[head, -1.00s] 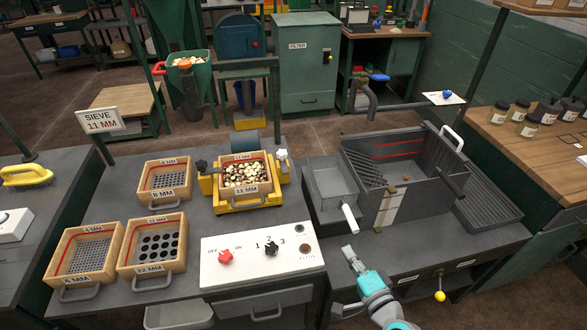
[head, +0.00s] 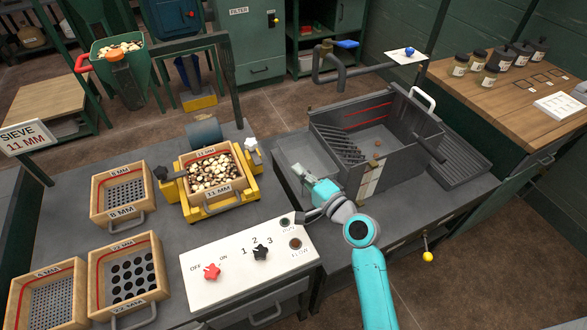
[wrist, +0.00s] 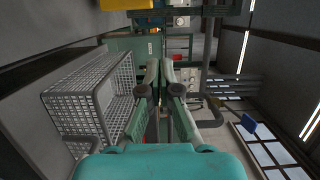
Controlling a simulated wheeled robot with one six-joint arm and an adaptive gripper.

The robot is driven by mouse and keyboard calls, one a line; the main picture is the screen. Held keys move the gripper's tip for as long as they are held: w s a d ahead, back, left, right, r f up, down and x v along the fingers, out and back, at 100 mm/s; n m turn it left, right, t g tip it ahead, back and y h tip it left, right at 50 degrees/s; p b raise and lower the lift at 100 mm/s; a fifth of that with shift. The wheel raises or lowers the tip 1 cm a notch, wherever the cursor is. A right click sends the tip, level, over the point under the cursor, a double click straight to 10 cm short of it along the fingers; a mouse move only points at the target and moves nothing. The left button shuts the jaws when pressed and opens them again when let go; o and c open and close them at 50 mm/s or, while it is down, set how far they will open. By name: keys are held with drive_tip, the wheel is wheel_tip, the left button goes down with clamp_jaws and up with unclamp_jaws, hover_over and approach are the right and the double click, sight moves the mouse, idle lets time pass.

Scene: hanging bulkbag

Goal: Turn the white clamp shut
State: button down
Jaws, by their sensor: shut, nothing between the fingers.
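The white clamp (head: 250,143) is a small star-shaped knob at the back right corner of the yellow sieve shaker (head: 226,204) in the head view. A matching black clamp (head: 160,173) sits on the shaker's left side. Whether the white clamp is turned open or shut is too small to tell. My gripper (head: 307,175) is shut and empty, to the right of and nearer than the white clamp, apart from it. In the wrist view my gripper's fingers (wrist: 159,66) are together. I cannot make out the white clamp there.
An 11 mm sieve (head: 237,186) full of pale and brown pieces sits in the shaker. The control panel (head: 232,283) with red and black knobs lies in front. Wooden sieves (head: 104,181) stand left. A wire basket (wrist: 80,103) shows in the wrist view.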

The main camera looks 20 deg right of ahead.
sight(254, 152)
drive_tip(key=w+a, duration=0.6)
drive_tip(key=w, duration=0.1)
drive_tip(key=shift+w, duration=0.2)
